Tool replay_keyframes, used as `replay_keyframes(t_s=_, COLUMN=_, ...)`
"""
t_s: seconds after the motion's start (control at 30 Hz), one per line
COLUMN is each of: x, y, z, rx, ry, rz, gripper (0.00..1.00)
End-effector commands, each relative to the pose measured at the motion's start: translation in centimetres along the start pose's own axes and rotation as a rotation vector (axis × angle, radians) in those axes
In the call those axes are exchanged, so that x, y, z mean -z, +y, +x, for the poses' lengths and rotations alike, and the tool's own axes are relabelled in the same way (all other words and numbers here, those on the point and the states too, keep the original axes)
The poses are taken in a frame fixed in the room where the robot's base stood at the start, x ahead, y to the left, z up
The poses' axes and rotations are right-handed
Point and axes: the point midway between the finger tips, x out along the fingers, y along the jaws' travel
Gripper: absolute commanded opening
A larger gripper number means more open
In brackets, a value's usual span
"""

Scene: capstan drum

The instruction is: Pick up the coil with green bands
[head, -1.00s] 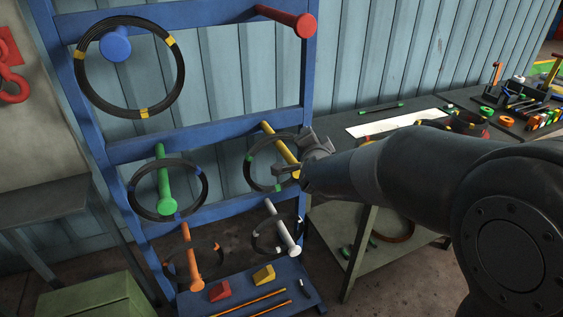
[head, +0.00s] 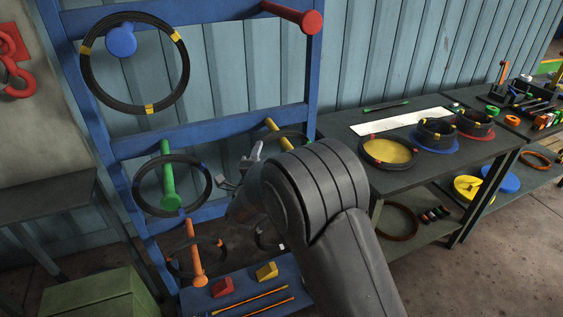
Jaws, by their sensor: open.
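The coil with green bands (head: 292,132) hangs on the yellow peg (head: 279,134) in the rack's middle row, at the right.
The blue rack (head: 215,127) also holds a yellow-banded coil (head: 87,80) on a blue peg, and coils on lower pegs. A red peg (head: 311,21) is bare. A bench (head: 450,165) with several coils and trays stands right.

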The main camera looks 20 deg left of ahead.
Motion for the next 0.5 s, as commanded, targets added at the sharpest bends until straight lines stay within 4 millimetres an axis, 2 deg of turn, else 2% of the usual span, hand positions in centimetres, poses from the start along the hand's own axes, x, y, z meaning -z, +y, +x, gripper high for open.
replay_keyframes(t_s=0.1, x=0.0, y=0.0, z=1.5, rx=0.000, ry=0.000, rz=-0.001, gripper=0.44)
replay_keyframes(t_s=0.27, x=0.1, y=0.1, z=2.6, rx=-0.001, ry=-0.002, rz=-0.002, gripper=0.44)
replay_keyframes(t_s=0.5, x=0.5, y=0.4, z=6.1, rx=0.000, ry=0.000, rz=-0.001, gripper=0.44)
